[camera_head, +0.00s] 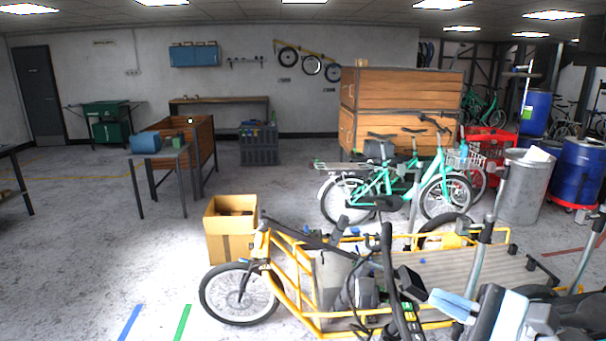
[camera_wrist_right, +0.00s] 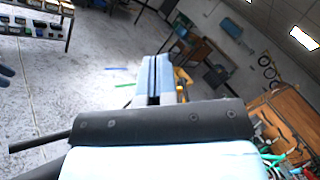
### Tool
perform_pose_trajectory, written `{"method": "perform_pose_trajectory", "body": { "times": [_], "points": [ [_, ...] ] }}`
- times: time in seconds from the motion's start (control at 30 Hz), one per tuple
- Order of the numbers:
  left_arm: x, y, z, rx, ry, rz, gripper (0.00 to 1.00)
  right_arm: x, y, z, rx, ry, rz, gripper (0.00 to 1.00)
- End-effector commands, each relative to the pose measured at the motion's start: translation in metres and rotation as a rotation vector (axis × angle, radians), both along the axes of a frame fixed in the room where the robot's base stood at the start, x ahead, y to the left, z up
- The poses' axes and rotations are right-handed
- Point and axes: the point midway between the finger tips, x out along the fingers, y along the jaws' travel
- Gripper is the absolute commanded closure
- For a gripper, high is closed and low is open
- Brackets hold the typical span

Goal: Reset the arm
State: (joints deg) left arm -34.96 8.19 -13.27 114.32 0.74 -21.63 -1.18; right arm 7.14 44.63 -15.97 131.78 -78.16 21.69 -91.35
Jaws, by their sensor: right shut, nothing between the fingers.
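My right gripper (camera_head: 445,297) shows in the head view at the lower right, above the deck of the yellow cargo bike (camera_head: 285,273). Its pale blue fingers are together, with nothing between them. In the right wrist view the gripper (camera_wrist_right: 157,62) points away over the floor, the two fingers side by side and shut. Part of my right arm shows behind it at the lower right. My left gripper is not in the head view.
A cardboard box (camera_head: 230,250) stands behind the cargo bike's front wheel. Green bikes (camera_head: 385,185) stand behind the bike, before a wooden cabinet (camera_head: 405,95). A metal barrel (camera_head: 522,190) and blue drums (camera_head: 577,170) are at the right.

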Motion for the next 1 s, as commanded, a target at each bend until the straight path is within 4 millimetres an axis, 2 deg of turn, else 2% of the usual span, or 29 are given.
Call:
{"method": "perform_pose_trajectory", "body": {
  "times": [0.03,0.13,0.23,0.27,0.37,0.4,0.5,0.57,0.6,0.8,1.0],
  "points": [
    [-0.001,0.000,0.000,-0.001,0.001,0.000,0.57,-0.002,-0.002,0.004,0.224,0.135,-0.025,1.00],
    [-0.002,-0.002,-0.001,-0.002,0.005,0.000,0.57,0.003,-0.024,0.005,0.704,0.430,-0.085,1.00],
    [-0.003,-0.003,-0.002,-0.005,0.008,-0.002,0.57,0.007,-0.054,-0.017,1.189,0.719,-0.153,1.00],
    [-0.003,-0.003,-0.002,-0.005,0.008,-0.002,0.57,0.007,-0.064,-0.029,1.333,0.800,-0.178,1.00],
    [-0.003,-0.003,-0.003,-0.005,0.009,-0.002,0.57,-0.002,-0.091,-0.080,1.823,1.051,-0.278,1.00],
    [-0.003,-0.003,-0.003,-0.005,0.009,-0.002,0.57,-0.009,-0.099,-0.104,2.022,1.135,-0.331,1.00],
    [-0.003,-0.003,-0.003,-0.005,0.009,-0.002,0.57,-0.040,-0.108,-0.165,2.484,1.288,-0.485,1.00],
    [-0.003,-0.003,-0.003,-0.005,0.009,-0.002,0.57,-0.057,-0.108,-0.192,2.688,1.326,-0.573,1.00],
    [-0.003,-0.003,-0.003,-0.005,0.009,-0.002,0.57,-0.069,-0.107,-0.205,-2.758,-1.321,0.617,1.00],
    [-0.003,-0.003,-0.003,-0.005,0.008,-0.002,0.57,-0.117,-0.094,-0.251,-2.434,-1.012,0.670,1.00],
    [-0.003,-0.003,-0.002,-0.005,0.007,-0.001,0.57,-0.162,-0.078,-0.277,-2.191,-0.777,0.718,1.00]
  ]
}}
